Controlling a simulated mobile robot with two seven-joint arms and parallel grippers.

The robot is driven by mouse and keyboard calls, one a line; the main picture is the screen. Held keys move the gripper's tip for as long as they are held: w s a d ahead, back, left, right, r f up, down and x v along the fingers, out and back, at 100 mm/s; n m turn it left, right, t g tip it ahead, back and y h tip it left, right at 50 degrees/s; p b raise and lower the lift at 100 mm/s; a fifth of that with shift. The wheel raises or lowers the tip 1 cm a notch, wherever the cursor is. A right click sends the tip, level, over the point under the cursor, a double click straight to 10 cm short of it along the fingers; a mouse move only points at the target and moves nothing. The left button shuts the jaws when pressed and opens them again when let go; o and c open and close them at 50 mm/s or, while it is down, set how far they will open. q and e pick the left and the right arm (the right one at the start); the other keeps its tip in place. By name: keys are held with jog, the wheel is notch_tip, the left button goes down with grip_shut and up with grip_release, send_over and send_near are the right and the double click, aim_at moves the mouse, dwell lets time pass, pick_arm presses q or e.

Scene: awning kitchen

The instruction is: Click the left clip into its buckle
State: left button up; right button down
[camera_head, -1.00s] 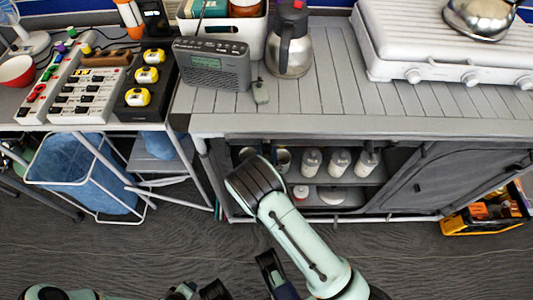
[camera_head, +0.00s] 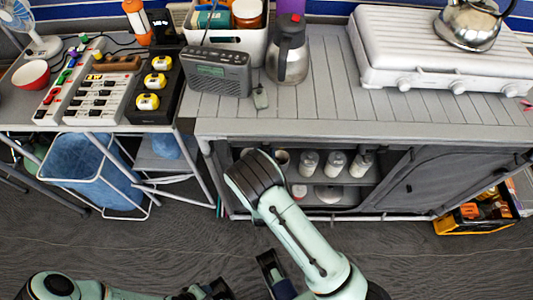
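No clip or buckle can be told apart for certain at this size. Boards with small fittings lie on the left table: a white board (camera_head: 93,97) with several black pieces, a narrow board (camera_head: 62,88) with coloured knobs, and a black board (camera_head: 158,88) with 3 yellow pieces. My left gripper (camera_head: 212,290) is at the bottom edge, partly cut off, well below and in front of the boards. My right gripper (camera_head: 270,270) shows in part beside my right arm, low over the floor. Neither gripper is near the boards, and their opening cannot be made out.
A grey radio (camera_head: 217,74), a steel flask (camera_head: 288,58) and a white stove (camera_head: 420,55) with a kettle (camera_head: 468,24) stand on the counter. A red bowl (camera_head: 31,74) is at the far left. A blue bin (camera_head: 95,172) stands below the table. The counter's middle is clear.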

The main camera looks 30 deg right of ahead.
jog(key=shift+f, duration=0.15)
jog(key=c, duration=1)
grip_release()
jog(key=v, duration=1.3)
jog(key=shift+s+p, duration=0.25)
jog(key=shift+p, duration=0.15)
